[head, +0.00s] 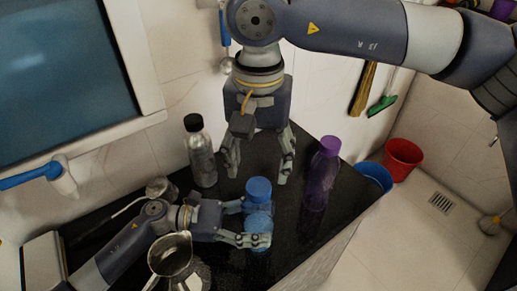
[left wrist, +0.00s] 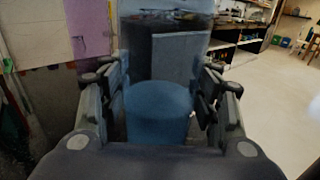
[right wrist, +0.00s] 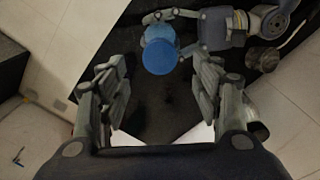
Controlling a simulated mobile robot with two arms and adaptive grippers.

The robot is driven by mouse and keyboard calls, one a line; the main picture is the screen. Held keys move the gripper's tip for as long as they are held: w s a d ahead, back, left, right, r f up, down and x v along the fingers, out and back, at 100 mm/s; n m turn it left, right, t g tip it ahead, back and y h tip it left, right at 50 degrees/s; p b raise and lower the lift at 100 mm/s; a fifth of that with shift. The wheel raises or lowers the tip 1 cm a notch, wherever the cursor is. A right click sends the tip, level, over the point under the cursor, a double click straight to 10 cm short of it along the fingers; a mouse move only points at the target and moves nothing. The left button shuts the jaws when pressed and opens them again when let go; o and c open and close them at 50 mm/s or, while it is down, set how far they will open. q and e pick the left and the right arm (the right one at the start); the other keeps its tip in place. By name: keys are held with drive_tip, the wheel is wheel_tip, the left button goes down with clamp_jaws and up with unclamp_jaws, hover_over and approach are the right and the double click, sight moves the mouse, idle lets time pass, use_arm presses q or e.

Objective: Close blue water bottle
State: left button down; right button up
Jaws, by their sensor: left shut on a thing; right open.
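The blue water bottle stands on the dark counter in the head view, its blue top (head: 258,187) above its blue body (head: 258,222). My left gripper (head: 257,223) is shut around the body from the left. In the left wrist view a blue cylinder (left wrist: 158,112) sits between its fingers. My right gripper (head: 258,168) points down, open and empty, just above and behind the bottle. The right wrist view shows the round blue top (right wrist: 160,57) ahead of its spread fingers, apart from them. I cannot tell whether the top is a separate cap or how it is seated.
A grey bottle with a black cap (head: 202,155) stands left of my right gripper. A purple bottle (head: 320,175) stands to the right. A metal pot (head: 172,255) is near the front left. Blue (head: 375,176) and red (head: 403,158) buckets are beyond the counter.

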sight(259, 186)
wheel_tip(259, 186, down, 6)
drive_tip(key=shift+r, duration=0.1)
idle(0.4)
